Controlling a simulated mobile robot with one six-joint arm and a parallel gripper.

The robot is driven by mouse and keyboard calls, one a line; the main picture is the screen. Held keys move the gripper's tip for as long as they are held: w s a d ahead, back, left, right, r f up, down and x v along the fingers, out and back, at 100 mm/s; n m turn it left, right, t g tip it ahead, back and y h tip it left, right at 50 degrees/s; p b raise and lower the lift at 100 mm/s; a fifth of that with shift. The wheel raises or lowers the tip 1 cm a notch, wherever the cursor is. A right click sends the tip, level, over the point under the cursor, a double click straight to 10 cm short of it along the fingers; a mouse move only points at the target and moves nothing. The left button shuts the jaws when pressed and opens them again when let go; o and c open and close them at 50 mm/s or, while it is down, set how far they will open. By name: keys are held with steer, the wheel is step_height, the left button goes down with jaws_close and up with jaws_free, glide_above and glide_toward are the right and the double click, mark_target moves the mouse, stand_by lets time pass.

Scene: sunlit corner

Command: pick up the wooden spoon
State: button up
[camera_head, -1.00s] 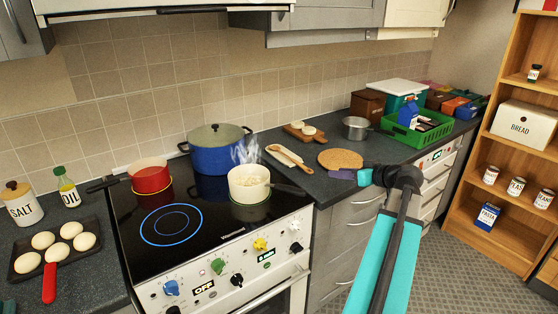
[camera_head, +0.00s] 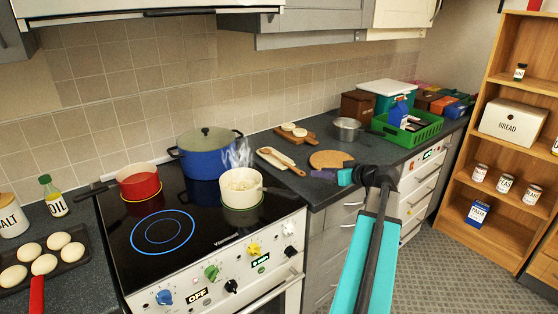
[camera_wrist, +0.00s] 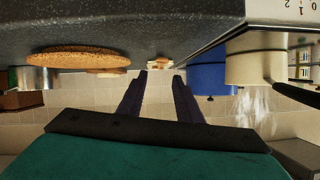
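The wooden spoon (camera_head: 283,160) lies on a pale holder on the dark worktop, just right of the hob, in the head view. In the upside-down wrist view, a small pale wooden shape (camera_wrist: 160,63) beyond the fingertips looks like the spoon and its holder, seen nearly edge-on. My gripper (camera_head: 328,174) is low over the front of the worktop, right of the spoon and apart from it. In the wrist view, the two dark fingers of my gripper (camera_wrist: 160,78) stand apart with nothing between them.
A round cork mat (camera_head: 328,159) lies just behind my gripper. A steaming cream pot (camera_head: 241,195) stands left of the spoon, with its handle pointing toward the worktop. A chopping board (camera_head: 297,135), a metal pan (camera_head: 347,130) and a green crate (camera_head: 436,129) stand farther back.

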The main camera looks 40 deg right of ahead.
glide_toward(300, 172)
steer(key=shift+w+d+f+p, duration=0.1)
steer(key=shift+w+p, duration=0.25)
steer(key=shift+w, duration=0.65)
steer(key=shift+w, duration=0.15)
steer(key=shift+p+x, duration=1)
steer(key=shift+x, duration=1.45)
steer(key=shift+a+f, duration=0.15)
steer(key=shift+a, duration=0.05)
jaws_close()
